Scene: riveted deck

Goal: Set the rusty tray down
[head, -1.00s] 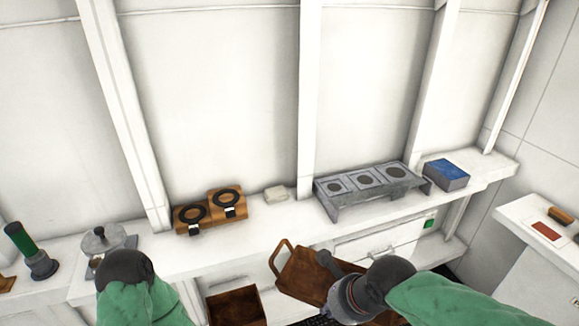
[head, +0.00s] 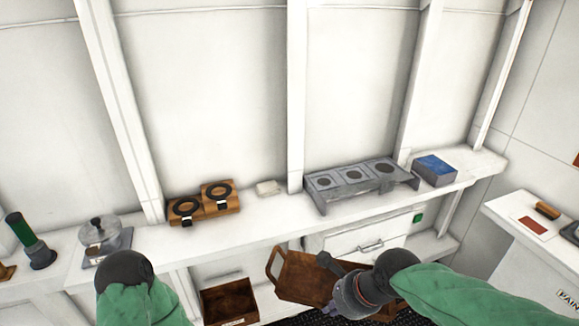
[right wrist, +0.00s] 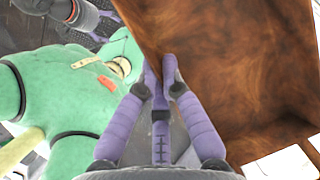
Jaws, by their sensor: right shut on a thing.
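The rusty tray (head: 296,275) is brown with a looped handle at its left end. It hangs tilted in front of the counter in the head view, partly behind my right arm. My right gripper (head: 332,308) is at its near side. In the right wrist view the purple fingers of my right gripper (right wrist: 160,75) are closed on the edge of the tray (right wrist: 235,70), which fills the upper right. My left gripper (right wrist: 108,27) shows at the top left of that view, its purple fingers spread and empty. It is out of the head view.
The white counter (head: 270,215) carries a grey rack with round holes (head: 355,180), a blue-topped box (head: 435,170), wooden blocks with black rings (head: 203,202) and a lidded pot (head: 103,240). A rusty open box (head: 230,303) is below. Bare counter lies before the rack.

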